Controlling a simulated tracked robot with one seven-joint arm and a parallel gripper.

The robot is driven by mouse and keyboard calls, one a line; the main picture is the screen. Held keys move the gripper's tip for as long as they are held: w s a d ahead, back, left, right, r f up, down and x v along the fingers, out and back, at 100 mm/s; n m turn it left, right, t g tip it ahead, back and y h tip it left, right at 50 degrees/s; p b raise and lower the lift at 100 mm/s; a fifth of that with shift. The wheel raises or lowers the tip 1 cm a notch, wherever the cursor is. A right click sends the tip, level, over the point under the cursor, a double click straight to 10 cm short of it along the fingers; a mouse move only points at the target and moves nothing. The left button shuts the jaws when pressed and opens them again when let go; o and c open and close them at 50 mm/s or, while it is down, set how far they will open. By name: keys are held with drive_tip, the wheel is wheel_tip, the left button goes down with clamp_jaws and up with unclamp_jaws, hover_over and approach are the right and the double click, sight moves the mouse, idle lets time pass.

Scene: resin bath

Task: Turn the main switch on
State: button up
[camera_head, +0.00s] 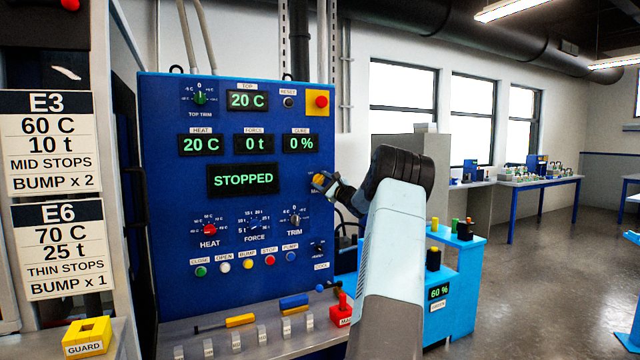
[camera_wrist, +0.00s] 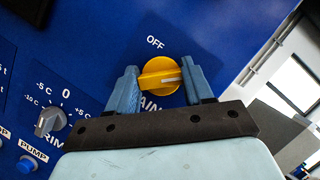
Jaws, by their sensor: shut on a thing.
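The main switch (camera_head: 319,180) is a yellow rotary knob at the right edge of the blue control panel (camera_head: 165,200). In the wrist view the yellow knob (camera_wrist: 158,76) sits between the two blue fingers of my gripper (camera_wrist: 160,84), which is shut on it. A white mark on the knob points to the right in that view. The label OFF stands above the knob. The label below it is partly hidden by the knob and my gripper. In the head view my gripper (camera_head: 326,184) reaches the panel from the right. The main display (camera_head: 243,180) reads STOPPED.
The TRIM knob (camera_wrist: 48,121) and the blue PUMP button (camera_wrist: 27,164) lie left of my gripper in the wrist view. A red emergency button (camera_head: 321,102) sits above the switch. Tools (camera_head: 240,321) lie on the ledge below. Open floor (camera_head: 530,290) is to the right.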

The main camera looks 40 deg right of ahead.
drive_tip(key=shift+f, duration=0.2)
drive_tip(key=o, duration=0.8)
drive_tip(key=shift+w, duration=0.15)
drive_tip(key=shift+c, duration=0.2)
drive_tip(key=shift+o, duration=1.4)
drive_tip(key=shift+r, duration=0.1)
drive_tip(key=v, duration=1.4)
drive_tip(key=shift+a, duration=0.1)
